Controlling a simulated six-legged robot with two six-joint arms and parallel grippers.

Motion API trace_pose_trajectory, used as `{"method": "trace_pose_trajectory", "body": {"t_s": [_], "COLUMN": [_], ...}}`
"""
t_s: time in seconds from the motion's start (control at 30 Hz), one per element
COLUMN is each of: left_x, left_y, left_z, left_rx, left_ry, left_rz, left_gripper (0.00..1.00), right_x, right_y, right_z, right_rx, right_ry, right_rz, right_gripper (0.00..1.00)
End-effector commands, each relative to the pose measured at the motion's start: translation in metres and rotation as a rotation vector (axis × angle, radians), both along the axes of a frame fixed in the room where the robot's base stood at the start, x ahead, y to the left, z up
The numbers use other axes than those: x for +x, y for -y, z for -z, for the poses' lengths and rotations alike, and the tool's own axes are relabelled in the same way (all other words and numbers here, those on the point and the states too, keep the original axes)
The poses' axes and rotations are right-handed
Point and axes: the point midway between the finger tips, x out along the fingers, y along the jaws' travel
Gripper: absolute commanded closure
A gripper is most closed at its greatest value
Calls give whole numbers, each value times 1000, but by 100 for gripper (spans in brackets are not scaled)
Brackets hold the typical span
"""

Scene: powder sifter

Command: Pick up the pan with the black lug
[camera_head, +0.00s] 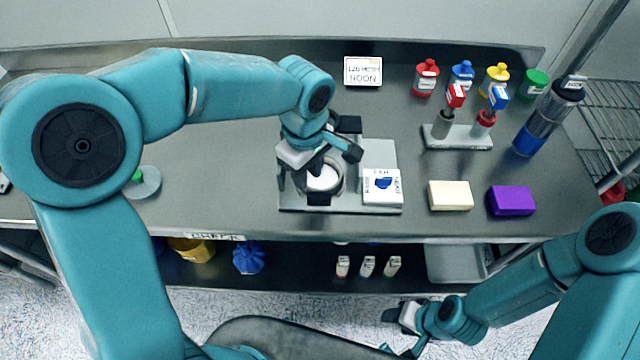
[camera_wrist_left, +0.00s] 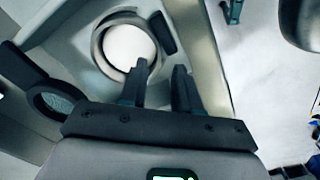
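The pan (camera_head: 333,188) is a round metal ring with a white inside, on a grey stand at the table's front. A black lug (camera_head: 318,198) is on its front side. In the left wrist view the pan (camera_wrist_left: 103,62) is at the upper middle, with the lug (camera_wrist_left: 162,33) at its right. My left gripper (camera_head: 311,172) is over the pan, pointing down and partly covering it. In the left wrist view its two fingers (camera_wrist_left: 161,72) are apart with nothing between them, close to the pan and lug. My right gripper (camera_head: 400,326) hangs low before the table, its fingers unclear.
A white labelled box (camera_head: 382,186) stands right of the pan. Cream (camera_head: 450,195) and purple (camera_head: 512,201) blocks lie further right. Several coloured bottles and a small rack (camera_head: 458,137) stand at the back right. A dark ring (camera_wrist_left: 52,103) is left of the fingers.

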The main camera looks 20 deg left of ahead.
Motion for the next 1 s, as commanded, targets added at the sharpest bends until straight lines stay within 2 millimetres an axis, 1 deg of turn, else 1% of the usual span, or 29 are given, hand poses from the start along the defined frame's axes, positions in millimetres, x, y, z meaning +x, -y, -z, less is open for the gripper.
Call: {"method": "trace_pose_trajectory", "body": {"t_s": [0.13,0.23,0.33,0.53,0.57,0.6,0.63,1.0], "left_x": [0,1,2,2,2,2,2,3], "left_y": [-6,-5,-5,-5,-5,-5,-5,-5], "left_z": [24,38,44,44,44,44,44,43], "left_rx": [1,0,-1,-1,-1,-1,-1,-1], "left_ry": [-7,-5,-3,-2,-2,-2,-2,0], "left_rz": [-1,0,-1,-1,-1,-1,-1,0], "left_gripper": [68,68,68,68,78,91,100,100], "right_x": [0,0,0,0,0,0,0,0], "right_y": [0,0,0,0,0,0,0,0], "right_z": [-7,-6,-7,-6,-6,-6,-6,-6], "right_rx": [0,0,0,0,0,0,0,0], "right_ry": [1,1,1,0,1,1,1,1], "right_rz": [0,0,0,0,0,0,0,0], "right_gripper": [48,48,48,48,48,48,48,48]}}
